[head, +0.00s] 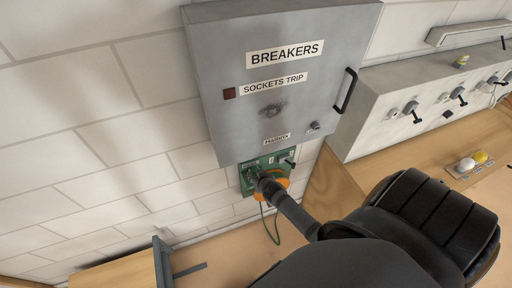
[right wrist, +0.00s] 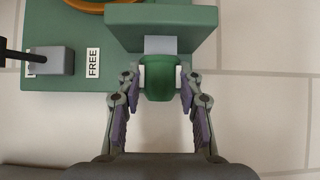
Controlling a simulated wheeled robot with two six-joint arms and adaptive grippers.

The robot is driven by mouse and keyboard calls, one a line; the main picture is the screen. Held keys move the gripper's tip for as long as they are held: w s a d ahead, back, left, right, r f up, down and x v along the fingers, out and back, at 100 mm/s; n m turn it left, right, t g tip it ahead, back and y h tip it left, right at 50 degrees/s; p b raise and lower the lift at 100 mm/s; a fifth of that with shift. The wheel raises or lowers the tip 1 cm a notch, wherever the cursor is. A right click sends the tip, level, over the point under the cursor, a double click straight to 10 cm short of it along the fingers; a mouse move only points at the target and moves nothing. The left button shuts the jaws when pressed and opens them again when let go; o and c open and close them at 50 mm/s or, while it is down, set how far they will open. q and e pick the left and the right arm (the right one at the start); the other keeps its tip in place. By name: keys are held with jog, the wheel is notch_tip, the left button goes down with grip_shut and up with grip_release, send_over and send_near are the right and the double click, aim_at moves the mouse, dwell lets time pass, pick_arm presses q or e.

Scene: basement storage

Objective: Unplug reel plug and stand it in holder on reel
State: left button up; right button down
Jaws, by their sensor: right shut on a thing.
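My right gripper (head: 262,178) reaches to the green reel board (head: 246,181) under the breaker cabinet. In the right wrist view my right gripper (right wrist: 161,88) is shut on the green plug (right wrist: 160,80), one finger on each side. A pale grey piece (right wrist: 160,45) sits between the plug and a green block (right wrist: 160,18) of the board. I cannot tell whether the plug is seated there or just touching. The orange reel (head: 272,190) is partly hidden behind my gripper; its edge shows in the right wrist view (right wrist: 95,5). My left gripper is out of view.
A grey lever block (right wrist: 53,60) with a black handle sits beside a FREE label (right wrist: 93,64). A green cable (head: 268,226) hangs below the reel. The breaker cabinet (head: 225,110) is just above. A wooden bench (head: 425,150) stands at right. A blue-grey frame (head: 162,262) stands lower left.

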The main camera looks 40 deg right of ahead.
jog(key=c, duration=0.8)
grip_release()
jog(key=v, duration=1.2)
jog(key=shift+a, duration=0.1)
jog(key=s+f+n+g+b, duration=0.1)
jog(key=s+f+g, duration=0.1)
jog(key=s+f, duration=0.5)
jog(key=s+f+g+b, duration=0.1)
jog(key=s+f, duration=0.1)
jog(key=f, duration=0.9)
jog(key=s+f+n+g+b, duration=0.15)
jog(key=s+f, duration=0.35)
jog(key=f, duration=0.5)
jog(key=s+f+g, duration=0.1)
jog(key=s+f, duration=0.2)
jog(key=s, duration=0.2)
jog(key=s+a+f+g+y+b, duration=0.1)
jog(key=s+f+g, duration=0.1)
jog(key=s+f, duration=0.2)
jog(key=s+f+g, duration=0.1)
jog(key=s+f, duration=0.3)
jog(key=s, duration=0.3)
jog(key=shift+s+a+n, duration=0.25)
jog(key=shift+s+n, duration=0.05)
jog(key=shift+n, duration=0.05)
